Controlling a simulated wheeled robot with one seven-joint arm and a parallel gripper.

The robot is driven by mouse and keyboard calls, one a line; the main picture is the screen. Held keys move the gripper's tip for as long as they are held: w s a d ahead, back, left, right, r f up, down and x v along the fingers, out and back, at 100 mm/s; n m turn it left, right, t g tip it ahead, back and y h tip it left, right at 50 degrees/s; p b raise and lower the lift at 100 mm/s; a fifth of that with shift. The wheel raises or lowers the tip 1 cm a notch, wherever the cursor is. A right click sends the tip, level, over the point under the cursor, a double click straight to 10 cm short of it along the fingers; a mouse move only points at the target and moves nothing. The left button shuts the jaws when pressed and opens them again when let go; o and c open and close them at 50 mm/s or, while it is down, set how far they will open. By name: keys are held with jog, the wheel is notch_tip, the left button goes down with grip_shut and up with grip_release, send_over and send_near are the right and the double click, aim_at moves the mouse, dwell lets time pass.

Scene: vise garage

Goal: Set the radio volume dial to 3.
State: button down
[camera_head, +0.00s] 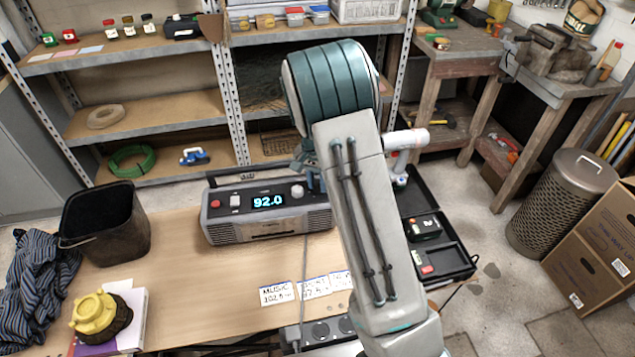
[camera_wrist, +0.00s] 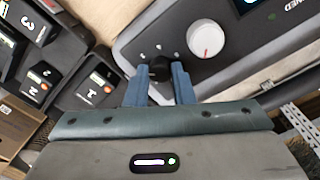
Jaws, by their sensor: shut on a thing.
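The radio (camera_head: 270,227) is a grey box on the wooden table, with a blue display (camera_head: 268,201) reading 92.0. My gripper (camera_head: 312,180) is at the right end of its panel. In the wrist view my gripper (camera_wrist: 160,78) has its two blue fingers shut on a small black dial (camera_wrist: 158,67), with small marks around it. The marks are too small to read, and the fingers hide part of the dial. A larger white knob with a red line (camera_wrist: 207,38) sits beside it, apart from the fingers. My arm covers the radio's right end in the head view.
Paper labels (camera_head: 276,293) lie in front of the radio. A black bin (camera_head: 105,225) stands to the left. An open black case (camera_head: 458,262) holding battery-like blocks lies to the right of my arm. A metal shelf (camera_head: 150,120) stands behind.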

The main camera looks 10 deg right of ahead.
jog(key=m, duration=0.5)
dwell(0.5)
jog(key=c, duration=1.2)
grip_release()
jog(key=shift+c, duration=0.2)
jog(key=shift+r, duration=0.1)
notch_tip(320, 180, up, 14)
jog(key=shift+w, duration=0.3)
jog(key=shift+a, duration=0.1)
